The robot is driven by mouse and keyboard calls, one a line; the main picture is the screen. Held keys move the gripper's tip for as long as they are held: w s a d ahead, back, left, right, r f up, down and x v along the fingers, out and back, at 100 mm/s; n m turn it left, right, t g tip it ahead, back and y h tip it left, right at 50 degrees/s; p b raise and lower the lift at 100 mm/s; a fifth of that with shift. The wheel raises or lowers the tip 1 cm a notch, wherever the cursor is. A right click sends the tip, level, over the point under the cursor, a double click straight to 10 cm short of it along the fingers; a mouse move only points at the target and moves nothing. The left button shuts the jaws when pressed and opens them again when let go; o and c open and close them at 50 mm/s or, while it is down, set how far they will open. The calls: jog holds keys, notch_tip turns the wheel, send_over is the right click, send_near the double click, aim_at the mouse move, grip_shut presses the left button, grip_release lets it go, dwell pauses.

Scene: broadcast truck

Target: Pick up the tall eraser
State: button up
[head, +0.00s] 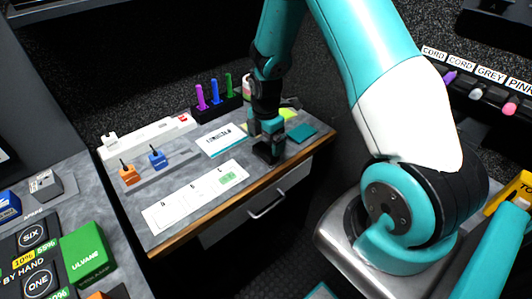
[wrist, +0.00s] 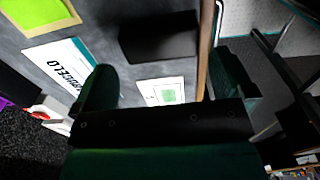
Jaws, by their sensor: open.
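My gripper (head: 266,136) is open and empty, pointing down over the right part of the grey desk. Its two teal fingers stand apart in the wrist view (wrist: 165,78). A plain black block (wrist: 158,38) lies on the desk ahead of the gap between the fingers, apart from them. In the head view a dark block (head: 267,154) shows right at the fingertips, partly hidden by them. It looks like an eraser, but no label shows and I cannot tell its height.
Near the gripper are a white card (head: 221,139), a teal square (head: 302,132) and a yellow-green note (head: 288,113). A label strip (head: 196,196) lies along the front. Coloured markers (head: 216,93) stand behind. The desk's wooden front edge (head: 240,193) is close.

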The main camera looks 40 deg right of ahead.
aim_at(266, 150)
jog(key=shift+f+p, duration=0.4)
jog(key=shift+f, duration=2)
jog(key=c, duration=0.7)
jog(key=shift+o, duration=0.2)
jog(key=shift+r, duration=0.1)
notch_tip(266, 150, up, 20)
jog(key=b, duration=0.1)
